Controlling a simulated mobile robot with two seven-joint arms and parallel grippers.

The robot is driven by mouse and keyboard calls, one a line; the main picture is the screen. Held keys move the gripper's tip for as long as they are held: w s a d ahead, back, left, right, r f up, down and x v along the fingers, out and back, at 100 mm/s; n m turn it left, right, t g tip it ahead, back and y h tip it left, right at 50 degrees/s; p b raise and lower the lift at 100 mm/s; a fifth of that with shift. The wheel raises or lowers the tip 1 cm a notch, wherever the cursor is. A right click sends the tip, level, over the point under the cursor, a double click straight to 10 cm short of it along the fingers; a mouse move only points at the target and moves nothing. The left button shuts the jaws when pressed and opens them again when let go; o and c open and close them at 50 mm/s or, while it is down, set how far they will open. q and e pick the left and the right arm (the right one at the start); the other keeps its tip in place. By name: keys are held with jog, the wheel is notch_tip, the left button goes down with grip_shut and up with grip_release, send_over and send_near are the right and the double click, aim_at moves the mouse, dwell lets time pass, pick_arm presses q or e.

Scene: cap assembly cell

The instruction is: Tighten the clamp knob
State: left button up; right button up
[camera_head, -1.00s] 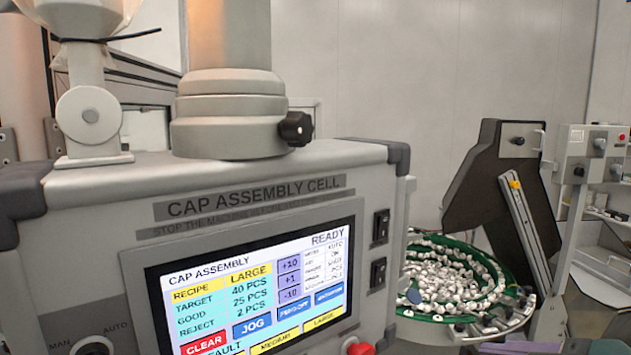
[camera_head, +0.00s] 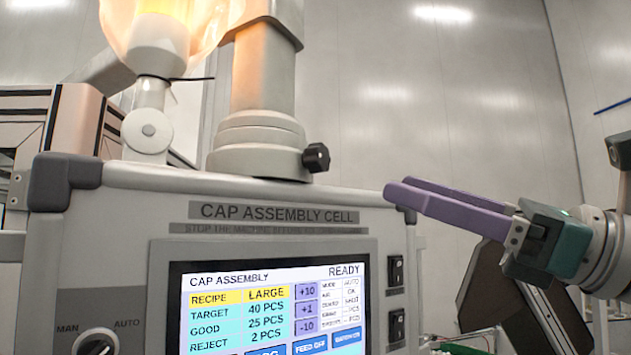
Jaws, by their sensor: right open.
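The black clamp knob (camera_head: 316,158) sticks out from the right side of the grey collar (camera_head: 258,148) at the foot of the column on top of the cell cabinet. My right gripper (camera_head: 408,192) comes in from the right with its purple fingers pointing left. It is open and empty, to the right of the knob and slightly lower in the picture, apart from it. My left gripper is not in view.
The cabinet front has a lit touchscreen (camera_head: 270,305) reading READY, two black switches (camera_head: 396,270) and a MAN/AUTO selector (camera_head: 97,342). A lamp-like translucent hopper (camera_head: 165,35) stands left of the column. A dark tilted panel (camera_head: 490,290) is behind my right gripper.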

aim_at(325, 161)
jog(key=p+x, duration=0.4)
jog(key=x, duration=0.1)
jog(key=p+x, duration=0.3)
jog(key=shift+a+r, duration=0.1)
jog(key=shift+r, duration=0.3)
jog(key=shift+w+a, duration=0.2)
jog(key=shift+a, duration=0.15)
jog(key=shift+f, duration=0.1)
jog(key=c, duration=0.3)
grip_shut()
